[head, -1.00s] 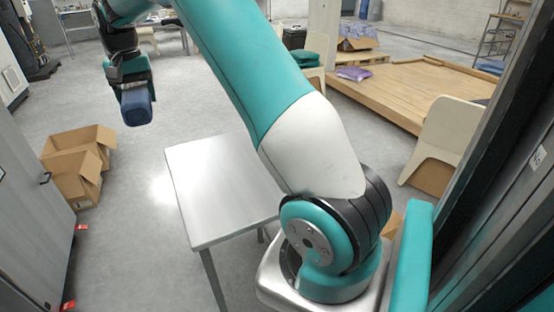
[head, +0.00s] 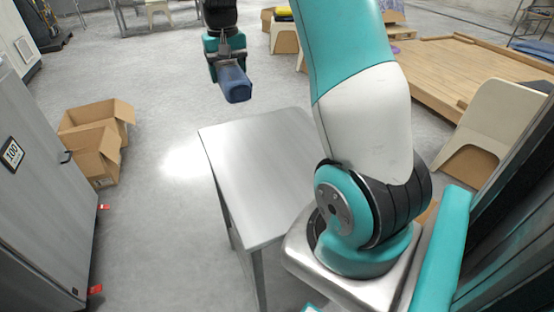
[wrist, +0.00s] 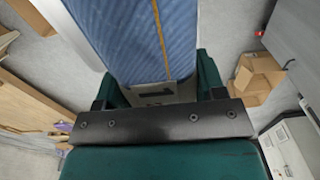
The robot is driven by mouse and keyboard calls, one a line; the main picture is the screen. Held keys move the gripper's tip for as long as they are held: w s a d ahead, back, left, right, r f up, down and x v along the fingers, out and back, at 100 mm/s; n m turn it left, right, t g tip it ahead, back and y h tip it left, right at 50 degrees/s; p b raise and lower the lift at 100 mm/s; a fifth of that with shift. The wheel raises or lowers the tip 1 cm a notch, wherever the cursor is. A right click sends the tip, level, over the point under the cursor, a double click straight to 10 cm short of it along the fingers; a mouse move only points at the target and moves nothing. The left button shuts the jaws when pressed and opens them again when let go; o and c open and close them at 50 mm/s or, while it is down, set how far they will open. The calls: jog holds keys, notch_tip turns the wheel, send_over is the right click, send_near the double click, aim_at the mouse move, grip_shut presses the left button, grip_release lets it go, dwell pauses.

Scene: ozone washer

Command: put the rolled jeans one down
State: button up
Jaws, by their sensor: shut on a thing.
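The rolled jeans (head: 236,85) are a dark blue bundle held in my gripper (head: 228,68), up in the air beyond the far left corner of the metal table. In the wrist view the jeans (wrist: 135,35) fill the top middle as blue denim with an orange seam line.
A bare metal table (head: 255,165) stands in front of my arm's base. Open cardboard boxes (head: 98,145) sit on the floor at left, near a grey cabinet (head: 40,180). A wooden platform (head: 475,75) and a pale chair (head: 495,125) are at right. Open floor lies between boxes and table.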

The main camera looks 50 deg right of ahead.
jog(key=s+d+f+b, duration=0.2)
jog(key=s+f, duration=0.3)
jog(key=s, duration=0.4)
jog(key=p, duration=0.1)
send_over(266, 167)
jog(key=shift+n, duration=0.4)
notch_tip(266, 167, down, 16)
jog(key=shift+a+r, duration=0.1)
jog(key=shift+r, duration=0.1)
jog(key=shift+f, duration=2.25)
jog(key=shift+f, duration=0.15)
jog(key=o, duration=1.1)
jog(key=shift+o, duration=0.2)
